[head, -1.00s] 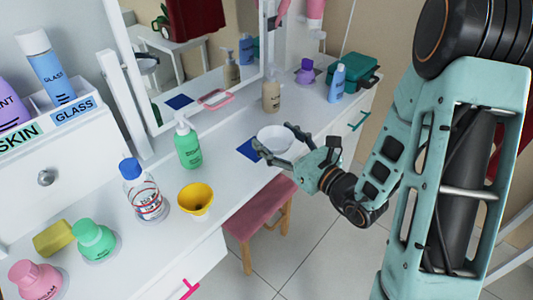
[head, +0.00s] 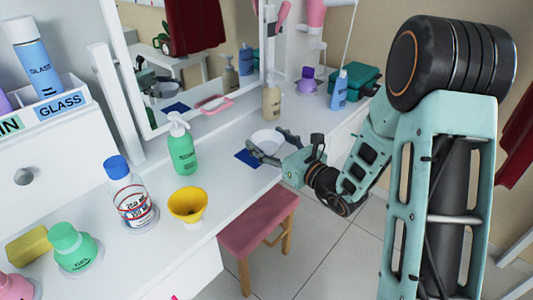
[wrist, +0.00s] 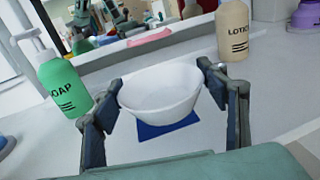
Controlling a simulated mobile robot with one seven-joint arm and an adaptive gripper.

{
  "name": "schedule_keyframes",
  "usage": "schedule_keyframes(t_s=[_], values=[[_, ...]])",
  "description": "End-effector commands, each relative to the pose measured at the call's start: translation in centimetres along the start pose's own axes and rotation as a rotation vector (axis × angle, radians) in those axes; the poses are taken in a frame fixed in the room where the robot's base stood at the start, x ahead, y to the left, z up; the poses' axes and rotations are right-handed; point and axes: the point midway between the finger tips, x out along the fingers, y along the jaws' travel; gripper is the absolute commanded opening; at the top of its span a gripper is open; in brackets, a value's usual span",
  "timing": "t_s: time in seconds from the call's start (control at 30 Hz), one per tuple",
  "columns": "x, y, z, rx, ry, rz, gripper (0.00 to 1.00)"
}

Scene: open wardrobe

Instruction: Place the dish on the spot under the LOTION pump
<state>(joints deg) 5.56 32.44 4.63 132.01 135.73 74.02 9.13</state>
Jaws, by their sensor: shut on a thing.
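The dish, a white bowl (head: 267,137), is upright between the fingers of my gripper (head: 266,142). My gripper is shut on it. In the wrist view the dish (wrist: 160,95) has a finger at each side of its rim, and a dark blue square (wrist: 168,126) shows below it, partly covered. In the head view the blue square (head: 246,158) lies on the white tabletop, left of and below the dish. I cannot tell the gap between dish and table. The beige LOTION pump bottle (head: 271,100) stands behind the dish; it also shows in the wrist view (wrist: 232,32).
A green SOAP pump bottle (head: 182,152) stands left of the blue square. A yellow cup (head: 188,205) and a blue-capped clear bottle (head: 131,200) are nearer on the left. A mirror (head: 190,60) rises behind. A pink stool (head: 258,225) stands by the table's front.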

Motion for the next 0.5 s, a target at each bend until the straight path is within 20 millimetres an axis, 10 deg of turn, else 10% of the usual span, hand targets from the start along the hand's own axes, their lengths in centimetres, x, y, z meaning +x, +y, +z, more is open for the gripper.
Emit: schedule_keyframes(t_s=[0.5], values=[[1.5, -0.6, -4.2, -0.002, -0.001, 0.001, 0.38]])
